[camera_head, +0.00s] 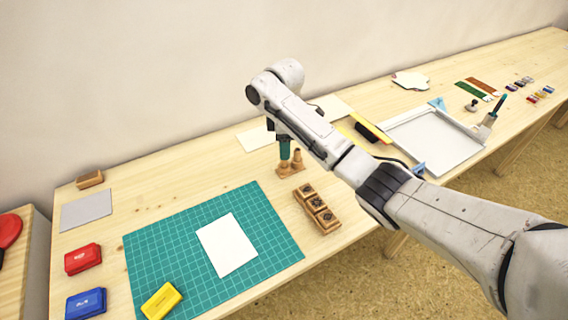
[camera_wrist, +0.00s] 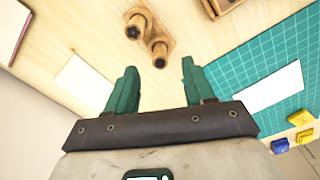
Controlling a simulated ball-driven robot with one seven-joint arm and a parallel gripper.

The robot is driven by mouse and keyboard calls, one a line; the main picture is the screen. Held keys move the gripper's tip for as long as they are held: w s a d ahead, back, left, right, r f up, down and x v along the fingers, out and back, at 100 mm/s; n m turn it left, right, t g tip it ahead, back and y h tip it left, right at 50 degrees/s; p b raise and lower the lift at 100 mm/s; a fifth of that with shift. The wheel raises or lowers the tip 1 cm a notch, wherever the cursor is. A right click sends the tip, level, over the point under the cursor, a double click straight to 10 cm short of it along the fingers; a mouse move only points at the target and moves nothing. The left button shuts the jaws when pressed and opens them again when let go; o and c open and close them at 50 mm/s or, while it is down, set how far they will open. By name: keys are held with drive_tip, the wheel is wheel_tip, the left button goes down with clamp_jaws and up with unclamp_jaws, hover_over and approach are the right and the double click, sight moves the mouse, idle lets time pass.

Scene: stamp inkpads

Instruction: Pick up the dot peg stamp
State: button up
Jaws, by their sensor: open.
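Two wooden peg stamps stand upright in a small wooden holder (camera_head: 283,172), which also shows in the wrist view (camera_wrist: 168,38). In the wrist view, one peg stamp (camera_wrist: 158,51) is nearer my gripper and the other peg stamp (camera_wrist: 136,28) is farther off. I cannot tell which is the dot peg stamp. My gripper (camera_wrist: 158,67), with green fingers, is open and empty, pointing down over the holder. It also shows in the head view (camera_head: 285,158), where its fingers partly hide the pegs.
A wooden tray of square stamps (camera_head: 317,208) is right of the holder. A green cutting mat (camera_head: 160,250) with white paper (camera_head: 227,245) lies in front. Red (camera_head: 83,259), blue (camera_head: 86,303) and yellow (camera_head: 161,300) inkpads are at left. A white tray (camera_head: 434,141) stands right.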

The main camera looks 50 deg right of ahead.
sight(284, 163)
drive_tip(key=shift+f, duration=2.8)
clamp_jaws()
